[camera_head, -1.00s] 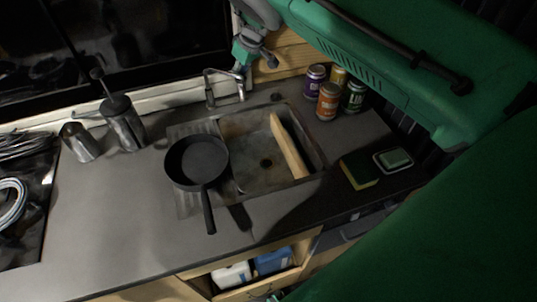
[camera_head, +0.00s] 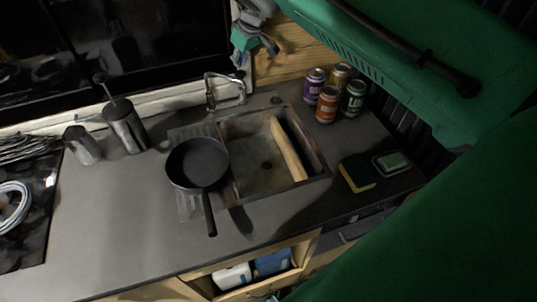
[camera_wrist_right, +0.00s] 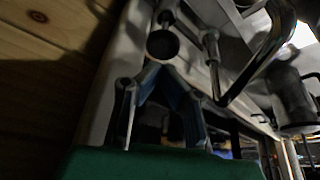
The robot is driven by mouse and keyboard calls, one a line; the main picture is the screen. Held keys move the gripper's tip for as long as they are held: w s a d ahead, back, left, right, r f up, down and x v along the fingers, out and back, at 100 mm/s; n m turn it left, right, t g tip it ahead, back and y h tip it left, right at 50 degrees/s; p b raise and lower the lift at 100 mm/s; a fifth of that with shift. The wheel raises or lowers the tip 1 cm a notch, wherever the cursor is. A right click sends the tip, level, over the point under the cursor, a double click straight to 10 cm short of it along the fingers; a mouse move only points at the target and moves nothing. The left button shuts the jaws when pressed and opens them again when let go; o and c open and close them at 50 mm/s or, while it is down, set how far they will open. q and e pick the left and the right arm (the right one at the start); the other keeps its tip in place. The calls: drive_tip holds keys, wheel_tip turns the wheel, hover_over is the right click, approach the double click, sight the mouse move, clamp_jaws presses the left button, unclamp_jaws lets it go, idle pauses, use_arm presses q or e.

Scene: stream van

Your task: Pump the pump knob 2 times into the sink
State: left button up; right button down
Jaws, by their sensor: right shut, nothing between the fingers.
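A small dark round knob (camera_head: 277,99) stands at the back edge of the counter, just right of the faucet. I take it to be the pump knob; a black round cap on a metal stem (camera_wrist_right: 162,45) shows in the right wrist view. The grey sink (camera_head: 250,181) has a wooden board (camera_head: 287,150) across its right part. My right gripper (camera_head: 272,48) is shut and empty, above and behind the knob near the wooden wall. In the right wrist view its fingertips (camera_wrist_right: 163,73) meet just below the cap in the picture; contact cannot be told. My left gripper is not in view.
The curved faucet (camera_head: 226,88) stands left of the knob. Several cans (camera_head: 326,104), a sponge (camera_head: 356,174) and a soap dish (camera_head: 391,163) are on the right. A metal canister (camera_head: 125,128) and a cup (camera_head: 82,146) stand left.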

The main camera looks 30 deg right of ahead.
drive_tip(key=shift+r, duration=0.1)
idle(0.4)
wheel_tip(320, 180, up, 6)
drive_tip(key=shift+f, duration=0.1)
idle(0.4)
idle(0.5)
